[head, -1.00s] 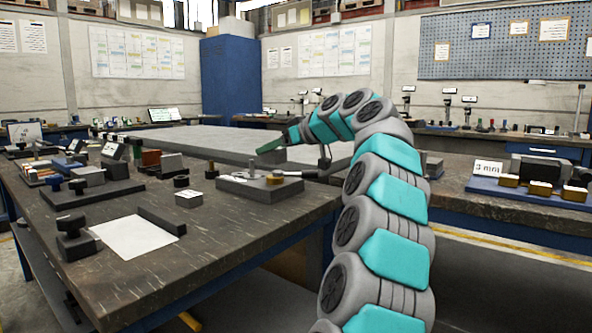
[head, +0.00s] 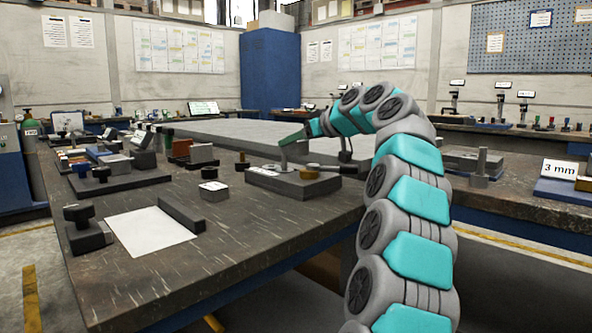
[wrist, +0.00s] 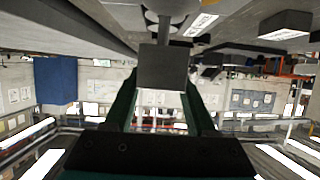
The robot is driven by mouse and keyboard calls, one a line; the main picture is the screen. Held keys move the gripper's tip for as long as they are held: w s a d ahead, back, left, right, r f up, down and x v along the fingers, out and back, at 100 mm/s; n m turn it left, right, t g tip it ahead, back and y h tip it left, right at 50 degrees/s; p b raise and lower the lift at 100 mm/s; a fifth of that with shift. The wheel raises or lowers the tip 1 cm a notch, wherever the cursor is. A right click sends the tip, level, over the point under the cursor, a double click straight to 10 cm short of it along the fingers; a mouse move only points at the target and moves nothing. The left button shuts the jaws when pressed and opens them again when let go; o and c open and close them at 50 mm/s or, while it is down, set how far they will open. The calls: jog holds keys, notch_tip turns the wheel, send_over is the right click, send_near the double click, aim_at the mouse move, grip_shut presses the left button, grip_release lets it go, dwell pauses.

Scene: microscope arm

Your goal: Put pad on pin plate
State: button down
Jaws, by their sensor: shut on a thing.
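My gripper (wrist: 163,85) is shut on a dark grey block, which looks like the pad (wrist: 163,67), held between its dark green fingers in the wrist view. In the head view my gripper (head: 292,138) is above and behind a low grey plate, which looks like the pin plate (head: 280,184). A short brass pin or knob and a lever-like part show on the plate, and a light grey upright part shows at its back left. The pad cannot be made out clearly in the head view. The gap between it and the plate cannot be judged.
A white sheet (head: 148,230) lies on the dark table beside a long dark bar (head: 182,214) and a black knobbed clamp (head: 84,232). A small labelled block (head: 213,191) stands left of the plate. Several fixtures crowd the table's left back; a large grey slab (head: 225,131) lies behind.

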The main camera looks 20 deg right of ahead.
aim_at(303, 154)
jog(key=shift+f+b, duration=1.55)
jog(key=shift+f, duration=0.6)
jog(key=shift+f, duration=0.15)
jog(key=shift+c, duration=1.1)
grip_release()
jog(key=shift+s+d+r, duration=0.1)
jog(key=shift+s+r, duration=0.1)
jog(key=v, duration=1.1)
jog(key=shift+s, duration=0.3)
